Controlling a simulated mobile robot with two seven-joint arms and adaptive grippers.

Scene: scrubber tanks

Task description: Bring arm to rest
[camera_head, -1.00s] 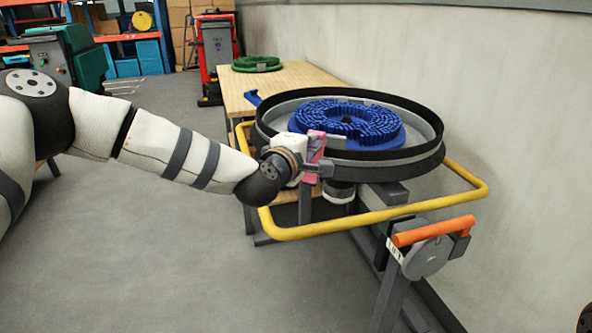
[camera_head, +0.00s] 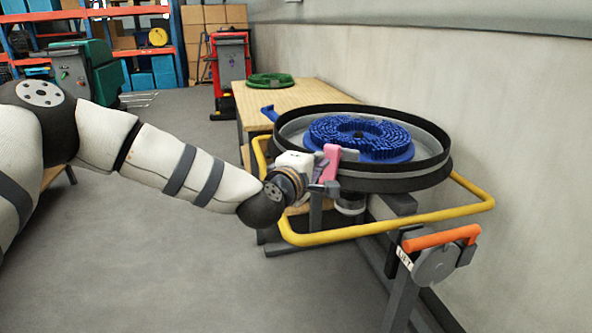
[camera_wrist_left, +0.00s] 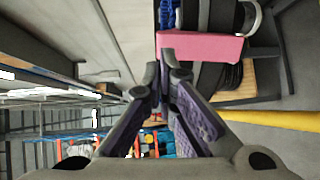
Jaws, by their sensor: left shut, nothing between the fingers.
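My left arm (camera_head: 160,157) reaches in from the left in the head view. Its gripper (camera_head: 328,187) is at the near left side of a round black-rimmed tank (camera_head: 420,180), above the yellow rail. In the left wrist view the fingertips (camera_wrist_left: 160,72) are together with nothing between them. A pink block (camera_head: 331,163) is right beside the gripper at the tank's rim. It also shows in the wrist view (camera_wrist_left: 200,46), just beyond the fingertips; I cannot tell whether they touch it. My right gripper is not in view.
A blue brush disc (camera_head: 360,138) lies in the tank. A yellow rail (camera_head: 400,224) surrounds the tank's front, and an orange-handled lever (camera_head: 440,237) stands at right. A wooden table (camera_head: 300,92) holds a green disc (camera_head: 270,80). The floor at lower left is clear.

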